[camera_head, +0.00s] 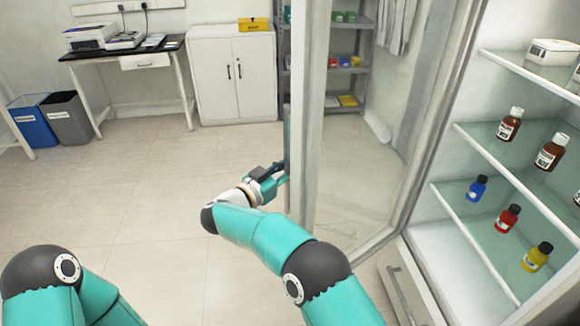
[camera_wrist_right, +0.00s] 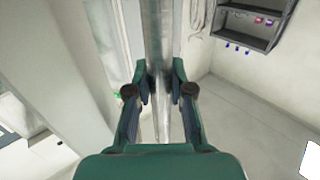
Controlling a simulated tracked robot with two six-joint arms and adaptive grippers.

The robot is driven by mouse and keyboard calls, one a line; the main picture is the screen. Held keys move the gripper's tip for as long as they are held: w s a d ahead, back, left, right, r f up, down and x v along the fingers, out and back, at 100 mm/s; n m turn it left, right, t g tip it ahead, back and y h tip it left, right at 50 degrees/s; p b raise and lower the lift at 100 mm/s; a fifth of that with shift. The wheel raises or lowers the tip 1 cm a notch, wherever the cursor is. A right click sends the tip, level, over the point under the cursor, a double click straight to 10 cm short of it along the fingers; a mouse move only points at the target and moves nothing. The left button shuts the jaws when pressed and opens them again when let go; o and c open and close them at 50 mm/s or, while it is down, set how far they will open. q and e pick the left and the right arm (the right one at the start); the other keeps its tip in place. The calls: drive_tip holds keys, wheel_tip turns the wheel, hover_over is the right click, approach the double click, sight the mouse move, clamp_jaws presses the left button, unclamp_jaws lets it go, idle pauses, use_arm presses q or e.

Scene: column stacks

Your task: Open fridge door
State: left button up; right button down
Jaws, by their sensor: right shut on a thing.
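The fridge door (camera_head: 311,130), a pale frame around clear glass, stands swung open in the head view, with the shelves uncovered to its right. My right gripper (camera_head: 270,178) is at the left edge of the door, partly hidden behind it. In the right wrist view my right gripper (camera_wrist_right: 162,92) is shut on the upright metal door handle (camera_wrist_right: 158,40), one finger on each side. The fridge (camera_head: 450,240) shows its lit interior at right. My left arm is at the lower left of the head view, its gripper out of frame.
Bottles such as a brown one (camera_head: 508,126) and a red one (camera_head: 507,219) stand on the glass shelves. A white cabinet (camera_head: 233,80), a desk (camera_head: 125,54), two bins (camera_head: 68,118) and a grey rack (camera_head: 347,72) line the back. The floor at left is clear.

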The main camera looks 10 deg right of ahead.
sight(285, 135)
drive_tip(key=shift+d+r, duration=0.1)
drive_tip(key=shift+d, duration=0.2)
drive_tip(key=c, duration=1.1)
unclamp_jaws()
drive_tip(key=shift+w, duration=0.1)
drive_tip(key=shift+o, duration=0.4)
drive_tip(key=shift+a, duration=0.25)
wheel_tip(285, 135, up, 10)
drive_tip(key=shift+f, duration=0.1)
